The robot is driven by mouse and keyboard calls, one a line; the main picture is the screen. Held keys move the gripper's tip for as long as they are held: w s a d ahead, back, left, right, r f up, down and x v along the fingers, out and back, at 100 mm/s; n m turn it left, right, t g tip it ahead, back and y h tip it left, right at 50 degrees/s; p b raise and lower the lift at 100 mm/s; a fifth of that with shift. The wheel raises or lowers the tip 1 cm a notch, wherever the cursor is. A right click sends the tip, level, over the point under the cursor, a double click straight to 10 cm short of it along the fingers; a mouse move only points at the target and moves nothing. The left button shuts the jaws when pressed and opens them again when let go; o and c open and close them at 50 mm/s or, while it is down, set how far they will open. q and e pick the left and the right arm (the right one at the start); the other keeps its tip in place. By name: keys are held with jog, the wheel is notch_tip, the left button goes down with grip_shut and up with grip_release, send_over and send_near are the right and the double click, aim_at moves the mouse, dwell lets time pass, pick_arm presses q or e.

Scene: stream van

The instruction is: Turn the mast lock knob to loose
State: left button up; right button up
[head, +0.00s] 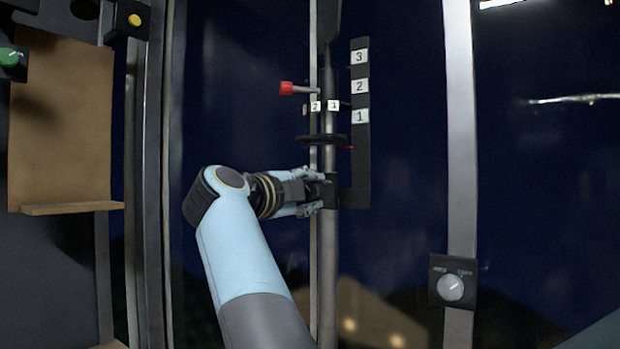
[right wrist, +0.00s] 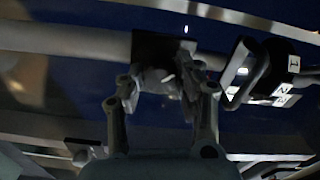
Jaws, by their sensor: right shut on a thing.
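The mast (head: 329,250) is a grey upright pole, and a dark block (head: 333,192) sits on it. In the right wrist view the mast (right wrist: 85,47) runs sideways into the dark block (right wrist: 150,45). A grey rounded knob (right wrist: 155,80), which looks like the mast lock knob, sticks out of this block. My right gripper (head: 314,194) reaches the block from the left, and its fingers (right wrist: 160,92) are closed around the knob. The fingers hide most of the knob, so its turn and any marks cannot be read. My left gripper is not in view.
A black scale (head: 361,160) marked 1, 2, 3 stands right of the mast. Above my gripper are a dark ring (head: 322,139) and a red-tipped lever (head: 287,88). A dial (head: 451,288) sits on the right post, its labels too small to read. A brown board (head: 60,120) hangs left.

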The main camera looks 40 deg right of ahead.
jog(key=shift+f, duration=0.1)
dwell(0.4)
jog(key=o, duration=1.2)
jog(key=shift+c, duration=0.2)
